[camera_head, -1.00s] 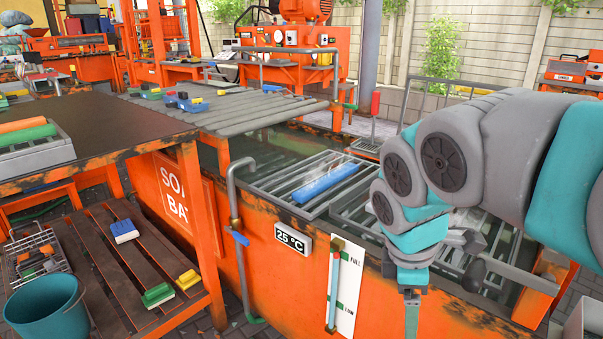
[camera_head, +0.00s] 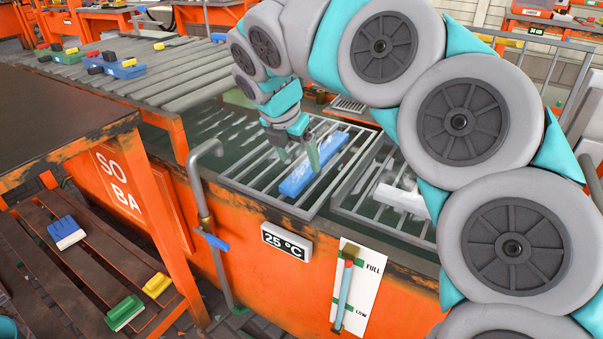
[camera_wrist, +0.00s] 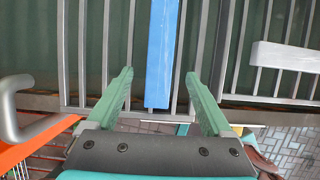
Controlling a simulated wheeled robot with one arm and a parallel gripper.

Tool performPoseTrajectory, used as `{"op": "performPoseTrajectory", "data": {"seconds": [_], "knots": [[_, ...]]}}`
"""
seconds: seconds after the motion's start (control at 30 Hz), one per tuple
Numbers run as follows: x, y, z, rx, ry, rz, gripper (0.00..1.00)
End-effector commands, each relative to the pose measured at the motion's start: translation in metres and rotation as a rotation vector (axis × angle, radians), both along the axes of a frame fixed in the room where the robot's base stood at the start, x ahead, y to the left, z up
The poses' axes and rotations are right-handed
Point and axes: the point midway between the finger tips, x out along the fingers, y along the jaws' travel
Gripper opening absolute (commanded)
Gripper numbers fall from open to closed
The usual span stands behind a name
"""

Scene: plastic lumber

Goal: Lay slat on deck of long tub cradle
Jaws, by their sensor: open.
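A blue slat (camera_head: 314,168) lies on a grey barred cradle (camera_head: 262,158) in the orange soak tub (camera_head: 225,235). In the wrist view, the blue slat (camera_wrist: 160,50) runs lengthwise along the bars. My gripper (camera_head: 300,160) is open and empty just above it. In the wrist view, my gripper (camera_wrist: 159,74) has one finger on each side of the slat, with gaps between. Whether the fingertips reach down to the slat's level is unclear. A second cradle (camera_head: 350,205) to the right holds a pale grey slat (camera_head: 402,198), partly behind my arm in the head view.
A grey pipe (camera_head: 198,180) rises at the tub's near left edge. A lower wooden shelf (camera_head: 65,265) holds more brushes. Dark liquid shows between the cradle bars.

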Motion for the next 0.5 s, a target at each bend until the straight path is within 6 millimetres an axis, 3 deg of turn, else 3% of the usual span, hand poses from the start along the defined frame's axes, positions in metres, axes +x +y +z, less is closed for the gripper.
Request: {"op": "performPoseTrajectory", "data": {"seconds": [0.23,0.5], "knots": [[0.012,-0.008,-0.032,0.001,0.0,-0.002,0.85],[0.015,-0.01,-0.039,0.002,-0.001,0.0,0.85]]}}
